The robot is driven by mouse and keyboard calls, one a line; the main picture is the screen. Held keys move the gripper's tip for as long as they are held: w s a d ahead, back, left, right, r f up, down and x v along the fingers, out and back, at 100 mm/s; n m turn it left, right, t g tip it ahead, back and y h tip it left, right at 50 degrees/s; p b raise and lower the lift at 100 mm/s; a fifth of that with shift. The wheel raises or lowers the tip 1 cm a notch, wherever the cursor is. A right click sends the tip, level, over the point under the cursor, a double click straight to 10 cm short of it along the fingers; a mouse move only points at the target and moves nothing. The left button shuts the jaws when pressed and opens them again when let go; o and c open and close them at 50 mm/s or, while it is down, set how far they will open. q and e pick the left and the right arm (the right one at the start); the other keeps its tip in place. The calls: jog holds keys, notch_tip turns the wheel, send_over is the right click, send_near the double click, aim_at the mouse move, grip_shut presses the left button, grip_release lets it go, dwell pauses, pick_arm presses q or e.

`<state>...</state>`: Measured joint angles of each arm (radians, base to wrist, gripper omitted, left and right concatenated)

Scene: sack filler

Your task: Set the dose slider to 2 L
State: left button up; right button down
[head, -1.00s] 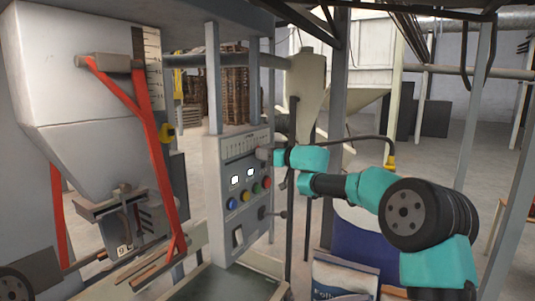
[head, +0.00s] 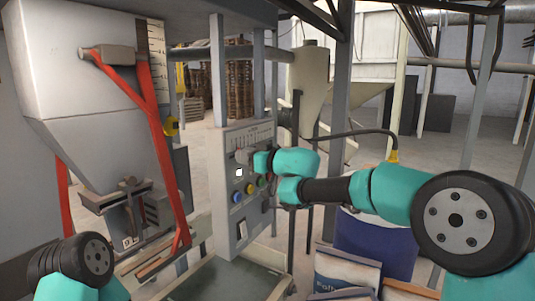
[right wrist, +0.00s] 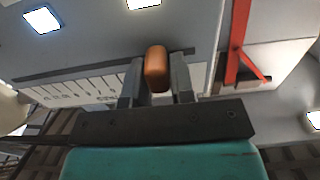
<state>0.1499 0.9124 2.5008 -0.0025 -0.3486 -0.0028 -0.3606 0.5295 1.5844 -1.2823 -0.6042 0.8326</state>
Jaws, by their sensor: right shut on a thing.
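The control panel (head: 225,205) stands upright in the middle of the head view, with a white dose scale (head: 250,138) along its top. My right gripper (head: 246,159) is at the panel just below the scale, toward its left part. In the right wrist view, where the panel looks upside down, my right gripper (right wrist: 156,82) is shut on the orange-brown slider knob (right wrist: 156,62). The knob sits on a dark slot (right wrist: 75,71) beside the scale (right wrist: 75,90). The scale's figures are too small to read. My left arm shows at lower left; its gripper is out of view.
A hopper (head: 95,90) with red straps (head: 150,115) stands left of the panel. Printed sacks (head: 345,272) stand at the lower right, under my right arm.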

jog(key=shift+s+a, duration=0.1)
jog(key=shift+s, duration=0.05)
jog(key=c, duration=1)
grip_release()
jog(key=shift+c, duration=0.2)
jog(key=v, duration=1.7)
jog(key=shift+s, duration=0.15)
